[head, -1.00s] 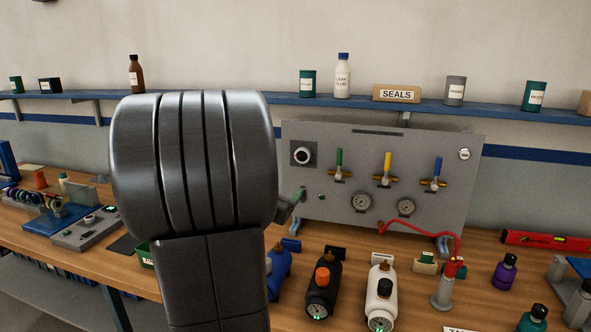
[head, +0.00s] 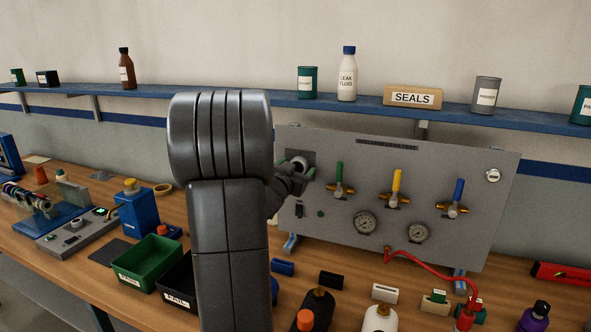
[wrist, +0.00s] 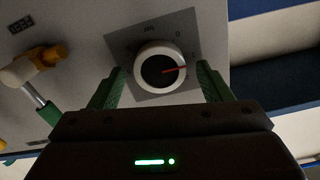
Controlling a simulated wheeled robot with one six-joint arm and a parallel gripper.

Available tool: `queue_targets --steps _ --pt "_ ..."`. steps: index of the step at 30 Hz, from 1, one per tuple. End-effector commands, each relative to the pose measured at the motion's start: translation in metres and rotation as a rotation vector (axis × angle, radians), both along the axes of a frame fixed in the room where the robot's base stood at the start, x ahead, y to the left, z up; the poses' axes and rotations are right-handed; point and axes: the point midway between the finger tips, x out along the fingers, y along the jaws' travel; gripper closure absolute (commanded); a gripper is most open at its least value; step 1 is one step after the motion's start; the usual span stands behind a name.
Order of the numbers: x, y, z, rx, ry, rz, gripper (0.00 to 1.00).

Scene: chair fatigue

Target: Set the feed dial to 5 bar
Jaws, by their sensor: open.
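The feed dial (wrist: 160,66) is a round knob with a white rim, a dark face and a red pointer line, on a dark square plate of the grey panel (head: 440,165). In the head view the dial (head: 298,163) is partly hidden by my gripper (head: 298,170). My gripper is open, with one green finger on each side of the dial in the wrist view (wrist: 160,88). I cannot tell whether the fingers touch the rim.
The panel carries green (head: 339,178), yellow (head: 396,182) and blue (head: 458,192) valve levers right of the dial, with two gauges (head: 365,222) below. A red hose (head: 425,257) runs from it. Bottles stand on the bench in front, and green (head: 147,262) and black bins sit left.

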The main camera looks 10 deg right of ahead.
Motion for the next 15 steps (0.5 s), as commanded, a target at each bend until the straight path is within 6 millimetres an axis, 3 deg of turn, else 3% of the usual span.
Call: queue_targets --steps 1,7,15 --pt "-0.0001 0.0 -0.0001 0.0 0.0 0.0 0.32" --pt "-0.0003 0.0001 -0.0001 0.0 0.0 0.0 0.71" --pt "-0.0003 0.0 -0.0007 0.016 -0.011 0.0 0.73"
